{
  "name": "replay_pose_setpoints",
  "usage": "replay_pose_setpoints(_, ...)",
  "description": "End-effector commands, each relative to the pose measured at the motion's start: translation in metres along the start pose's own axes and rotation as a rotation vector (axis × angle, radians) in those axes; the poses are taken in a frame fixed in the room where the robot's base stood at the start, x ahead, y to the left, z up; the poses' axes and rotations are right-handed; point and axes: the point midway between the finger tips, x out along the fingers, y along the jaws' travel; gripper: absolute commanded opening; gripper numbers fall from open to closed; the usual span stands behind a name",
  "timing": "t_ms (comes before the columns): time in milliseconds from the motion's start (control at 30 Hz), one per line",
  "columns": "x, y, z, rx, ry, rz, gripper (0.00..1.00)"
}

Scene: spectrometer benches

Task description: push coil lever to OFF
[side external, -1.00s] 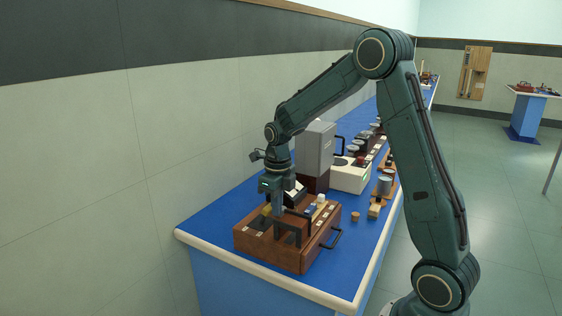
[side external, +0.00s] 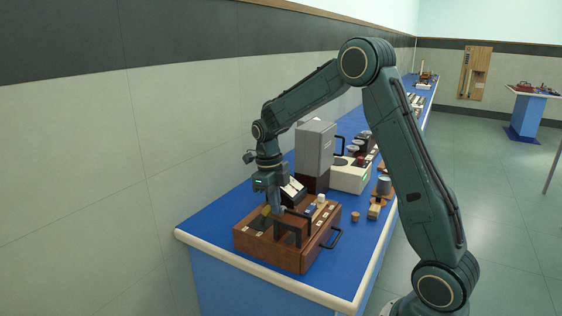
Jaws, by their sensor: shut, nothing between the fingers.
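A brown wooden box (side external: 266,250) stands on the near end of the blue bench. Its top carries small pale labels, a black bracket-like frame (side external: 307,221) and several small fittings. My gripper (side external: 277,212) points down over the left part of the box top, just left of the black frame. Its fingers are shut with nothing between them. The coil lever cannot be made out for certain; it may be among the dark parts around the fingertips. Whether the fingers touch any part cannot be told at this size.
A grey and dark-red instrument (side external: 314,150) stands close behind the box. A white unit (side external: 350,176) is to its right. A dark handle (side external: 332,239) sticks out from the box's right side. A small orange-brown piece (side external: 355,216) lies to the right. The blue bench top (side external: 207,222) is clear at left.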

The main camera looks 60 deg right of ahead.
Motion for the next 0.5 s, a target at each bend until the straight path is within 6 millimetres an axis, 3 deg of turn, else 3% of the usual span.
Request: replay_pose_setpoints(500,-0.0034,0.0004,0.0042,0.001,0.074,0.001,0.00)
